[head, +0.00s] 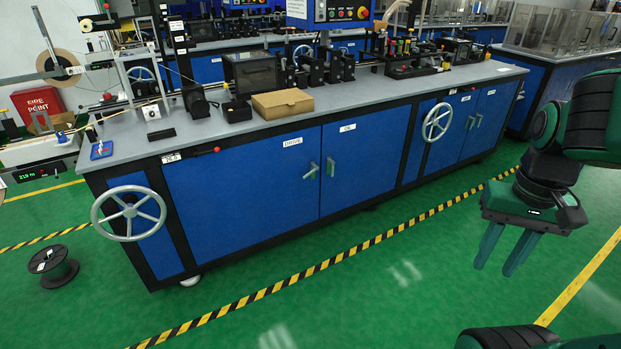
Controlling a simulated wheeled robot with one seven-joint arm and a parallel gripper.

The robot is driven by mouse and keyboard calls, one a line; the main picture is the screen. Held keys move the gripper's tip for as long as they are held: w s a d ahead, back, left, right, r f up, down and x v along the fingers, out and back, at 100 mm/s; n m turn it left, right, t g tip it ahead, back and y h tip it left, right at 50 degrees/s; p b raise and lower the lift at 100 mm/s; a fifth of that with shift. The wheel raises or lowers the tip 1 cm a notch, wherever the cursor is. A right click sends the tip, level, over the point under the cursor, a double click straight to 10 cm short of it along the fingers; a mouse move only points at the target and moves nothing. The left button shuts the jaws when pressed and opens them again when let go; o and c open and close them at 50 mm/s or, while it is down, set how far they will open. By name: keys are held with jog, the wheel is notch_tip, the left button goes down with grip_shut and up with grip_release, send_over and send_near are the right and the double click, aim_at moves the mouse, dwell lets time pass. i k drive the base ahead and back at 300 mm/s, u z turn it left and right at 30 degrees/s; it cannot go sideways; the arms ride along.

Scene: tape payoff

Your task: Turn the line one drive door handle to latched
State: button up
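The blue drive door (240,190) is on the front of the long bench, with a white label reading DRIVE (292,142) near its top right. Its grey-green lever handle (311,170) sits near the door's right edge and is tilted. The handle (330,166) on the neighbouring blue door (362,165) stands upright close beside it. Both doors look closed. My gripper (494,271) hangs at the right, well away from the handles, over the green floor. Its two green fingers point down and are apart with nothing between them.
Grey handwheels stand out from the bench front at the left (129,213) and right (437,121). A black spool (53,265) lies on the floor at the left. Yellow-black striped tape (330,259) runs along the bench. The floor before the doors is clear.

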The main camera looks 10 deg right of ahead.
aim_at(316, 168)
jog(key=z, duration=0.05)
jog(key=i, duration=1)
jog(key=u, duration=0.05)
